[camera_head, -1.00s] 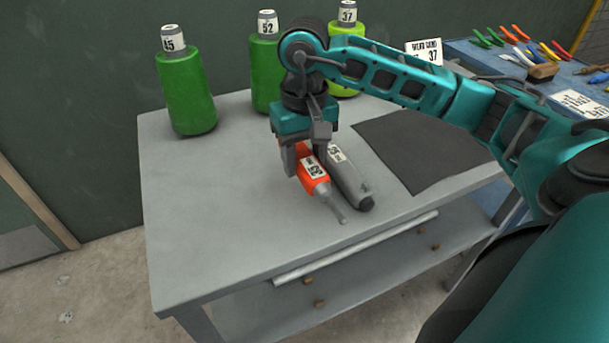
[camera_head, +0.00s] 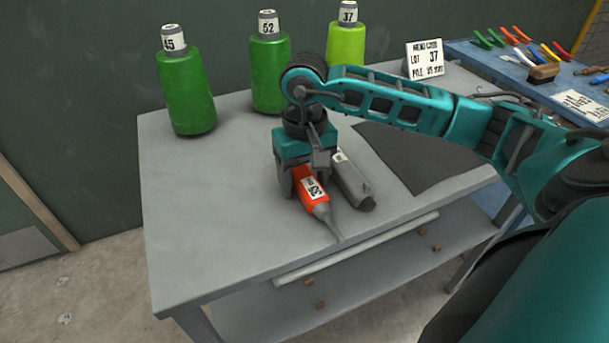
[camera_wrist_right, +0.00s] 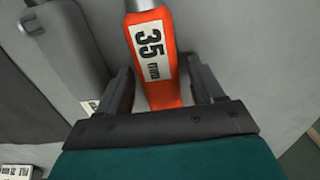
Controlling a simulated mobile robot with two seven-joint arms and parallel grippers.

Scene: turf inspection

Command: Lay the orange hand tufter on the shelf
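The orange hand tufter (camera_head: 309,191), with a white label and thin grey tip, appears to lie on the grey table top (camera_head: 220,220), its tip toward the front edge. In the right wrist view the tufter (camera_wrist_right: 152,50) shows "35 mm". My right gripper (camera_wrist_right: 162,70) is over it, one finger on each side. A gap shows beside the right finger, so it looks open around the tufter. In the head view the right gripper (camera_head: 302,186) hides the tufter's rear end. A lower shelf (camera_head: 370,275) runs below the table top. My left gripper is out of view.
A grey tufter (camera_head: 352,183) lies close to the right of the orange one. A dark mat (camera_head: 425,155) lies further right. Green cones (camera_head: 188,95) stand along the back, with a sign card (camera_head: 424,59).

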